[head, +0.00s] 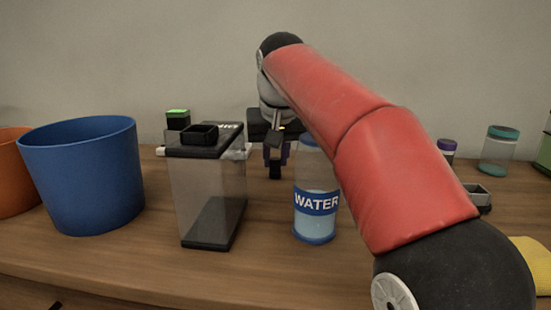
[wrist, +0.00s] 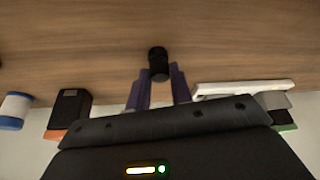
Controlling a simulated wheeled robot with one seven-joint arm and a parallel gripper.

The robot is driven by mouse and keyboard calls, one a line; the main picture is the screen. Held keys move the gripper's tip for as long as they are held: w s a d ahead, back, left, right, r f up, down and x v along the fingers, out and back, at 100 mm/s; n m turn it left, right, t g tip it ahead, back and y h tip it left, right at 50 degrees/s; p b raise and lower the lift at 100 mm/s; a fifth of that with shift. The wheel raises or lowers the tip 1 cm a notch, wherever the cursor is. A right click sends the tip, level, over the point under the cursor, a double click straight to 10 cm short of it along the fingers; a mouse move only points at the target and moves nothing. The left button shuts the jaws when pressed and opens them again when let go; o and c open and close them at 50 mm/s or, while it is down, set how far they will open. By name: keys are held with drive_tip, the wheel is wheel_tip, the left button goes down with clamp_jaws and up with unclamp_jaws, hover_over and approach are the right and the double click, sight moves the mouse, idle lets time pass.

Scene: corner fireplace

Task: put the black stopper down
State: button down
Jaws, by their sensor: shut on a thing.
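The black stopper (wrist: 158,62) is between the two purple fingertips of my gripper (wrist: 158,84) in the wrist view, with wooden counter behind it. In the head view my gripper (head: 276,157) hangs between the clear container and the water bottle, set farther back. The black stopper (head: 275,172) shows below the fingers there. My gripper is shut on it. The stopper appears to be above the counter (head: 140,262), but I cannot tell the exact gap. My red arm hides part of the counter to the right.
A clear black-lidded container (head: 207,195) stands left of my gripper, with a WATER bottle (head: 316,215) to the right. A blue bin (head: 88,178) and an orange bin (head: 14,175) are at the left. Jars (head: 498,152) stand at the far right.

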drive_tip(key=c, duration=1.3)
unclamp_jaws()
drive_tip(key=shift+f, duration=0.1)
drive_tip(key=shift+o, duration=0.2)
drive_tip(key=shift+r, duration=0.3)
drive_tip(key=p+v, duration=0.4)
drive_tip(key=v, duration=0.7)
drive_tip(key=shift+s+r, duration=0.15)
drive_tip(key=shift+r, duration=0.2)
drive_tip(key=shift+a, duration=0.1)
